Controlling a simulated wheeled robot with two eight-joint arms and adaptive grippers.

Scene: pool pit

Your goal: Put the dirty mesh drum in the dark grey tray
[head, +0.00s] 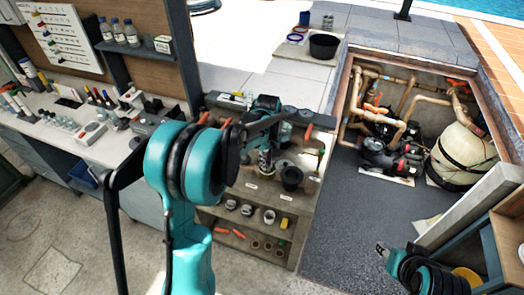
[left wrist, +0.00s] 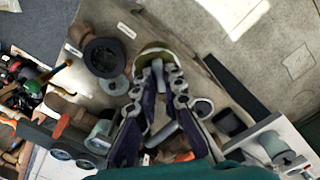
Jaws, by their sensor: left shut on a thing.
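My left gripper (head: 264,150) is over the workbench by the pit. In the left wrist view its fingers (left wrist: 158,68) are shut on a round thing with an olive-brown rim (left wrist: 153,50), which looks like the dirty mesh drum. The fingers hide much of it. In the head view a small pale and dark part of it (head: 265,166) shows below the gripper. A dark grey round container (head: 291,177), possibly the tray, stands on the bench just right of it; it also shows in the left wrist view (left wrist: 104,57). My right gripper (head: 381,248) is small at the lower right, away from the bench; its jaws are unclear.
The bench (head: 243,185) has labels and shelves with several jars and orange-handled tools. A black tub (head: 323,46) stands on the deck behind. Pumps and copper pipes (head: 405,105) fill the pit to the right. A cluttered counter (head: 85,140) is at the left.

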